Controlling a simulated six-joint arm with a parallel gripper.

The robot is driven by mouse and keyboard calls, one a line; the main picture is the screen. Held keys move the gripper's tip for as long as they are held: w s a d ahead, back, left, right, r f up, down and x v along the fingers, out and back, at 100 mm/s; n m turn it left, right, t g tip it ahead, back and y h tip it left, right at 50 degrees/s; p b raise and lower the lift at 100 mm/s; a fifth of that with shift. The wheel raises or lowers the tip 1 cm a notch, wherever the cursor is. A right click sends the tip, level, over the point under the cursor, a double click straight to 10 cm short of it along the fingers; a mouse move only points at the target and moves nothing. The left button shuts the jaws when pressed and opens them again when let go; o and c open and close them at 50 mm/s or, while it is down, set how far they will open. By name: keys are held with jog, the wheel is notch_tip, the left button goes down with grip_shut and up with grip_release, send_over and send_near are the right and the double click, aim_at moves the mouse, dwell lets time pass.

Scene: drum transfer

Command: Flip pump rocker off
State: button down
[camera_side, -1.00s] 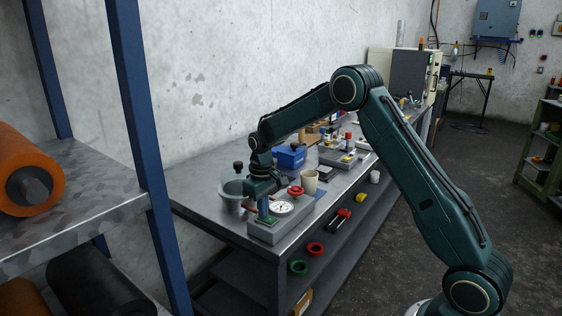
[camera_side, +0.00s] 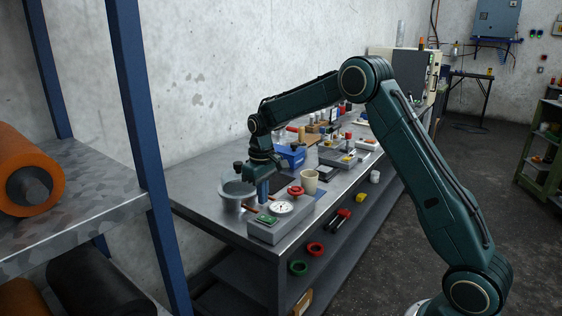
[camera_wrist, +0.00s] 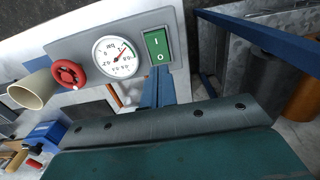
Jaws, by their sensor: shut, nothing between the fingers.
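The pump rocker is a green switch marked I and O (camera_wrist: 158,47), at the end of a grey control box (camera_wrist: 92,42). I cannot tell which side is pressed. It shows small in the side view (camera_side: 266,219). The box also carries a round white gauge (camera_wrist: 118,56) and a red knob (camera_wrist: 68,75). My gripper (camera_side: 263,199) is shut and empty, with blue fingers pointing down. It is on the wall side of the box, behind the rocker and apparently clear of it. In the wrist view its fingers (camera_wrist: 157,76) show just below the box's edge.
A grey pot (camera_side: 232,188) stands left of my gripper. A cream cup (camera_side: 309,182) stands beyond the red knob. A blue bin (camera_side: 292,157) and other items fill the bench (camera_side: 200,185) farther back. The bench's near left is clear. A blue rack post (camera_side: 140,140) stands left.

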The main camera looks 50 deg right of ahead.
aim_at(264, 218)
jog(key=shift+r, duration=1.25)
jog(key=s+a+r+t, duration=0.1)
jog(key=s+a+r, duration=0.2)
jog(key=s+r, duration=0.45)
jog(key=s+a+r+t, duration=0.2)
jog(key=s+a+r, duration=0.2)
jog(key=s+r, duration=0.3)
jog(key=s+a+f+t, duration=0.1)
jog(key=s, duration=0.8)
jog(key=s+a+t, duration=0.1)
jog(key=s+a, duration=0.1)
jog(key=s, duration=0.8)
jog(key=shift+s+a+f+t, duration=0.2)
jog(key=shift+a+f+t, duration=0.1)
jog(key=shift+f, duration=0.1)
